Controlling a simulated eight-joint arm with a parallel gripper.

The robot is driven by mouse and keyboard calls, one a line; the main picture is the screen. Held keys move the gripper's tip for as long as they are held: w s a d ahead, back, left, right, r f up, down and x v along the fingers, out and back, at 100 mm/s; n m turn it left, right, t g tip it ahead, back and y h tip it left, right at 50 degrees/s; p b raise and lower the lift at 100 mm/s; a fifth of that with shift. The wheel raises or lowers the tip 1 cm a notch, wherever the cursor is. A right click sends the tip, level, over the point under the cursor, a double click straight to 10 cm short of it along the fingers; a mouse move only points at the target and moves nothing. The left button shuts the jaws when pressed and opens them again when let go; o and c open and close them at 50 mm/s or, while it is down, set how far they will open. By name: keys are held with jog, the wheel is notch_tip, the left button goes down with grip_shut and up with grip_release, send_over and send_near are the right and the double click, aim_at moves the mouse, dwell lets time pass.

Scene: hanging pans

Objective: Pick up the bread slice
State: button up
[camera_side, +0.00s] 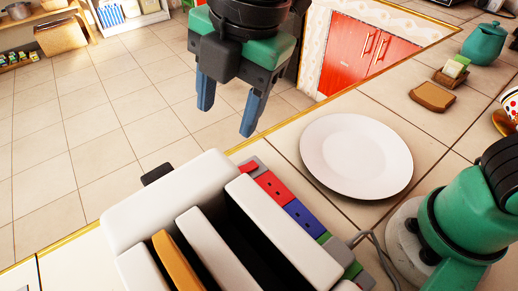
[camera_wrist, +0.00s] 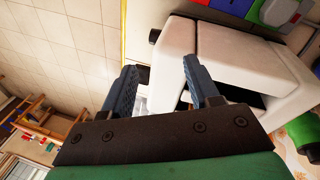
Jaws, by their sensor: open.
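A white toaster (camera_side: 165,195) stands at the front of the counter, with long slots in its top. A thin orange-brown slab (camera_side: 172,262), which looks like a bread slice on edge, sits in one slot. A flat brown piece shaped like a bread slice (camera_side: 432,97) lies on the counter at the back right. My gripper (camera_side: 227,118) is open and empty, pointing down above and behind the toaster. In the wrist view my gripper (camera_wrist: 160,70) has its fingers apart near the toaster (camera_wrist: 220,45). No bread is clearly visible there.
A white plate (camera_side: 356,156) lies empty on the tiled counter, right of the toaster. Open floor lies left.

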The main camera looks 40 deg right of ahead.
aim_at(174, 265)
jog(key=s+a+n, duration=0.3)
jog(key=n, duration=0.1)
jog(key=s+a+r+n+g+h, duration=0.1)
jog(key=s+a+n, duration=0.2)
jog(key=a+n, duration=0.1)
jog(key=s+a+r+n, duration=0.1)
jog(key=s+a+n, duration=0.2)
jog(key=n, duration=0.2)
jog(key=shift+s+a+r+g+h, duration=0.1)
jog(key=shift+a+r+g+h, duration=0.1)
jog(key=shift+g+h, duration=0.15)
jog(key=shift+s+a+n, duration=0.15)
jog(key=shift+s+n, duration=0.15)
jog(key=shift+n, duration=0.2)
jog(key=shift+f, duration=2.8)
grip_shut()
